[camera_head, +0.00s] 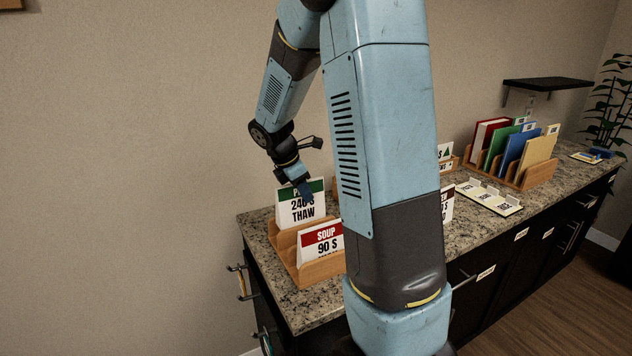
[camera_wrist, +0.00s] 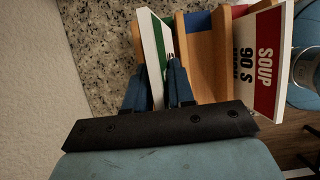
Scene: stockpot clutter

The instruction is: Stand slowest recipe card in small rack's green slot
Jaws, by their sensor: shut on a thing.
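My gripper (camera_head: 305,190) is shut on a white card (camera_head: 302,212) with a green band and the words "240 S THAW". Its fingers grip the card's top edge, covering part of the band's word. In the wrist view the same card (camera_wrist: 151,50) is edge-on between the fingers. The card is upright at the rear of a small wooden rack (camera_head: 322,271); I cannot tell whether its lower edge rests in the slot. A red-banded "SOUP 90 S" card (camera_head: 321,244) stands in the rack's front. A blue patch (camera_wrist: 196,22) shows in a slot between them. No green slot mark is clear.
Another card (camera_head: 447,205) shows partly behind my arm. A white tray (camera_head: 488,198) and a wooden rack of coloured books (camera_head: 517,150) stand further right on the granite counter (camera_head: 470,215). The wall is close on the left in the wrist view.

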